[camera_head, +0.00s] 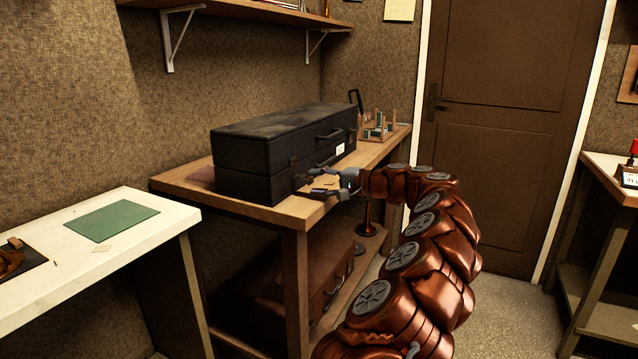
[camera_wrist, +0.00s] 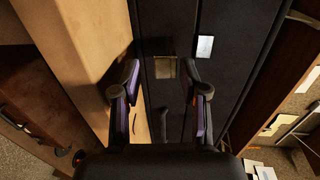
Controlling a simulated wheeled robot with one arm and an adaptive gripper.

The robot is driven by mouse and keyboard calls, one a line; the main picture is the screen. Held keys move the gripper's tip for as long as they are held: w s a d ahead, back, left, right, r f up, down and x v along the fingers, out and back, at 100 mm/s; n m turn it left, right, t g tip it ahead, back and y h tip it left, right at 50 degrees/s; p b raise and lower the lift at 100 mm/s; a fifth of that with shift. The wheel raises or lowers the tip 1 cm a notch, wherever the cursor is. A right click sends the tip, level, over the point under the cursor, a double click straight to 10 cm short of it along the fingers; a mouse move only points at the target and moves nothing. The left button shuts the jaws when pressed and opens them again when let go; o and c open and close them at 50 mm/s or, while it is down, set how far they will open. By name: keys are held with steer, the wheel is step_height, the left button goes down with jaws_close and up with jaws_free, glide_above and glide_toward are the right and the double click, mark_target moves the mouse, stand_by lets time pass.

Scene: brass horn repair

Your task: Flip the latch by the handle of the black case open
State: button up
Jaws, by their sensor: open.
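The black case (camera_head: 245,155) lies shut on the wooden bench, with a carrying handle (camera_head: 330,135) and a white label (camera_head: 340,149) on its front. In the wrist view the black case (camera_wrist: 235,60) fills the middle and right. A small dull brass-coloured plate, seemingly the latch (camera_wrist: 166,68), shows at the seam between my fingertips. My gripper (camera_head: 313,184) is at the case's front, near its left end. Its fingers are open in the wrist view (camera_wrist: 160,76), one on each side of the latch. I cannot tell whether they touch the case. In the head view my gripper hides the latch.
The wooden bench (camera_head: 180,183) has a narrow bare strip before the case. A wooden rack (camera_head: 378,130) stands behind its far end. A brown case (camera_head: 318,285) lies on the lower shelf. A wall shelf (camera_head: 235,9) hangs above. A white table (camera_head: 150,255) stands left.

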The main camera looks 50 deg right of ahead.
steer(key=v, duration=1.2)
stand_by(0.4)
